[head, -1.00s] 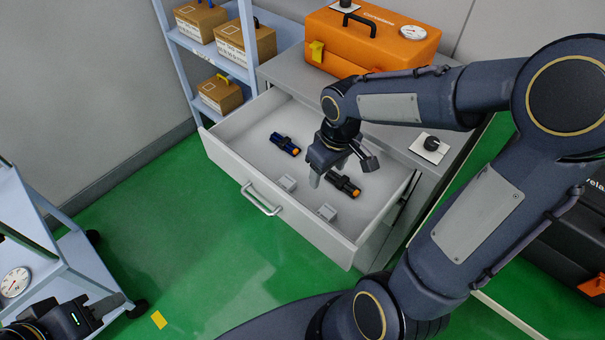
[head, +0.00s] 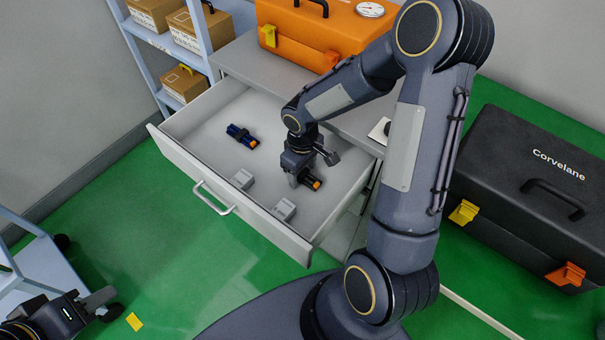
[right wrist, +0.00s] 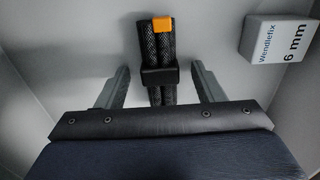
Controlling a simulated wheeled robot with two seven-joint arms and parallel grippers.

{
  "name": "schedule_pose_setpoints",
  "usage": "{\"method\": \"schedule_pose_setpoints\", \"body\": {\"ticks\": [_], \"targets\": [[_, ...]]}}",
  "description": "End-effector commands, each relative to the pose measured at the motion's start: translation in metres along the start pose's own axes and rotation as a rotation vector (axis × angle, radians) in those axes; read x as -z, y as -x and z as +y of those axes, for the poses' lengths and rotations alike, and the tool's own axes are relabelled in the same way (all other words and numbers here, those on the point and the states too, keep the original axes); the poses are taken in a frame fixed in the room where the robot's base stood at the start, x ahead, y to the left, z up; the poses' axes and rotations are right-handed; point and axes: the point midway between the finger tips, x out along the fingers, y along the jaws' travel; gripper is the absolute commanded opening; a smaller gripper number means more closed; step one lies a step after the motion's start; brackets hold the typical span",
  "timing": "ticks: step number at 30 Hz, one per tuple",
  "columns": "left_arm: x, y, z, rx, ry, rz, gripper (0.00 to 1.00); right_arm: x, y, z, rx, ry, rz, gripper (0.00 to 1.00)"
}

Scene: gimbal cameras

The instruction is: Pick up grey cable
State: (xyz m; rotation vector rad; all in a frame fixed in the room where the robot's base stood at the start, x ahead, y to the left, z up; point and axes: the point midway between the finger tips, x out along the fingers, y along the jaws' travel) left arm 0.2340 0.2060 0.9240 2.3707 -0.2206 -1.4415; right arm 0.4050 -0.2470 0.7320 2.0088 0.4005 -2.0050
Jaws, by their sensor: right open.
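The dark grey cable bundle (head: 318,199), with an orange tip and a black band, lies in the open drawer (head: 185,168). My right gripper (head: 300,181) is low over it and hides part of it. In the right wrist view, the open fingers of my right gripper (right wrist: 161,72) stand on either side of the grey cable (right wrist: 157,45), with a gap on each side. A blue cable bundle (head: 243,136) lies further left in the drawer. My left gripper (head: 92,303) is at the lower left, empty floor beside it; its jaw opening is unclear.
An orange toolbox (head: 325,35) stands on the cabinet. A black case (head: 530,190) is at the right.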

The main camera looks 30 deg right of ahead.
Motion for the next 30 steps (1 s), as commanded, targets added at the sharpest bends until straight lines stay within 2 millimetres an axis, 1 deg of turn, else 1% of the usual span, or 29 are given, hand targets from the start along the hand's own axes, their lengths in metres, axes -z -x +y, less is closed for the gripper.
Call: {"method": "schedule_pose_setpoints", "body": {"ticks": [4,5,16,25,30], "targets": [[0.0,0.0,0.0,0.0,0.0,0.0,0.36,0.0,0.0,0.0,0.0,0.0,0.0,0.62],[0.0,0.0,0.0,0.0,0.0,0.0,0.36,0.0,0.0,0.0,0.0,0.0,0.0,0.6],[0.0,0.0,0.0,0.0,0.0,0.0,0.36,0.0,0.001,0.0,0.0,0.0,0.0,0.12],[0.0,0.001,0.0,0.0,0.0,0.0,0.36,0.0,0.003,0.0,0.0,0.0,0.0,0.12],[0.001,0.003,0.001,0.0,0.0,0.0,0.36,0.001,0.017,0.0,-0.002,-0.001,0.002,0.12]]}}
